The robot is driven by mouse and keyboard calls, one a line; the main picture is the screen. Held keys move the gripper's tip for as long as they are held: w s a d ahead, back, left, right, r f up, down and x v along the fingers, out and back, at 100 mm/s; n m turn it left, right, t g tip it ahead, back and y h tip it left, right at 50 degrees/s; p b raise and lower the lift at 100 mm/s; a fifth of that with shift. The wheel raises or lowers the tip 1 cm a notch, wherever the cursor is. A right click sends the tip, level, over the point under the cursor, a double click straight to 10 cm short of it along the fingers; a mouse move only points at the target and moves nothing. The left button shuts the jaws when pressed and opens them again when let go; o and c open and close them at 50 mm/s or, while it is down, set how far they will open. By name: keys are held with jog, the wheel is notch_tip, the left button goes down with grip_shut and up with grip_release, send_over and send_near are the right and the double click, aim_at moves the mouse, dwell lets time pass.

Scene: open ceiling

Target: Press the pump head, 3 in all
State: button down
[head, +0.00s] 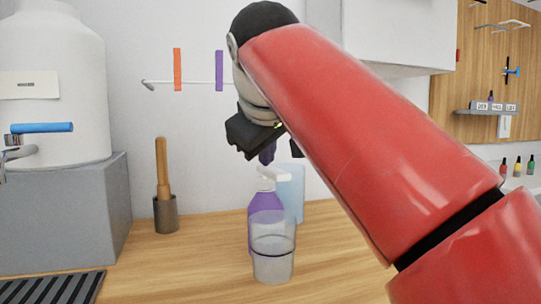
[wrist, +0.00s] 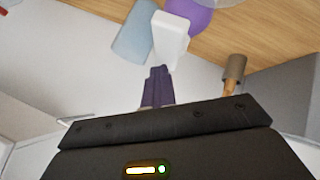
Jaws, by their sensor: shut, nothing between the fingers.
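A purple bottle (head: 260,202) with a white pump head (head: 272,174) stands upright on the wooden counter. My gripper (head: 267,158) is just above the pump head, its purple fingers together and empty, pointing down. In the wrist view the closed fingers (wrist: 158,72) point at the white pump head (wrist: 170,38), with the purple bottle (wrist: 190,15) beyond it. The tips look very close to the pump head; I cannot tell whether they touch it. A clear cup (head: 273,262) with a dark ring stands in front of the bottle and hides its lower part.
A light blue box (head: 293,188) stands right behind the bottle. A wooden-handled tool stands in a grey holder (head: 166,215) to the left. A large white dispenser (head: 60,110) sits on a grey block (head: 70,215) at the far left. A black grate (head: 55,288) lies front left.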

jog(key=shift+w+a+r+p, duration=0.1)
jog(key=shift+w+r+p, duration=0.3)
jog(key=shift+p, duration=0.45)
notch_tip(320, 180, up, 3)
jog(key=p, duration=0.3)
jog(key=shift+s+r, duration=0.15)
jog(key=shift+r, duration=0.1)
dwell(1.5)
